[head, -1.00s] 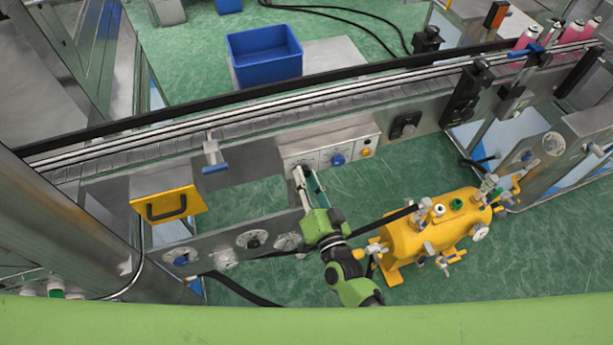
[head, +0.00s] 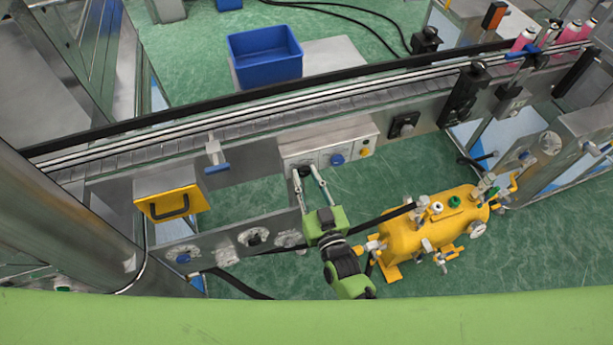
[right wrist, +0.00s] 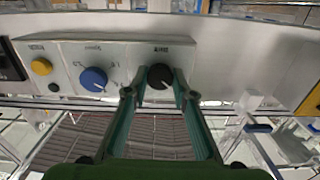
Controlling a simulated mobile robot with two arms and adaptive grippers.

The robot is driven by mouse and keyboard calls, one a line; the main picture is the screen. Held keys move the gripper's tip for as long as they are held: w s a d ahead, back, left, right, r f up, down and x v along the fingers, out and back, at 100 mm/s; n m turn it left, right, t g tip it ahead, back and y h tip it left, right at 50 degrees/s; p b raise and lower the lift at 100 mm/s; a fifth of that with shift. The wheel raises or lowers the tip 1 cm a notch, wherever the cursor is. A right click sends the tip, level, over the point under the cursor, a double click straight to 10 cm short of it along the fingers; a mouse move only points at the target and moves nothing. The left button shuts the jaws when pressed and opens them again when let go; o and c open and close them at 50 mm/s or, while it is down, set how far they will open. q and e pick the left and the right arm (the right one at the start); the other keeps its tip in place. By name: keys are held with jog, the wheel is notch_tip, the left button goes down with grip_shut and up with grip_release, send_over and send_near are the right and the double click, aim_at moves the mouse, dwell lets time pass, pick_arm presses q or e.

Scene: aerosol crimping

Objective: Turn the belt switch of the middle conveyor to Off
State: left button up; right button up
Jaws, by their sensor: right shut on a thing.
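A grey control box (head: 340,137) is fixed to the side of the conveyor (head: 250,122). In the right wrist view it carries a black rotary knob (right wrist: 160,76), a blue knob (right wrist: 93,79) and a yellow button (right wrist: 41,66). My right gripper (head: 309,172) reaches the box's left end in the head view. In the right wrist view its two fingertips (right wrist: 158,88) are closed on the sides of the black knob. The labels above the knobs are too small to read surely, and the knob's pointer is not clear. My left gripper is not in view.
A yellow tank (head: 415,235) with valves stands on the floor right of my right arm. A yellow-fronted box (head: 170,203) hangs at the left. A blue bin (head: 264,55) is behind the conveyor. Pink cans (head: 570,32) stand at the far right.

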dwell(0.5)
jog(key=o, duration=1.1)
jog(key=v, duration=1.2)
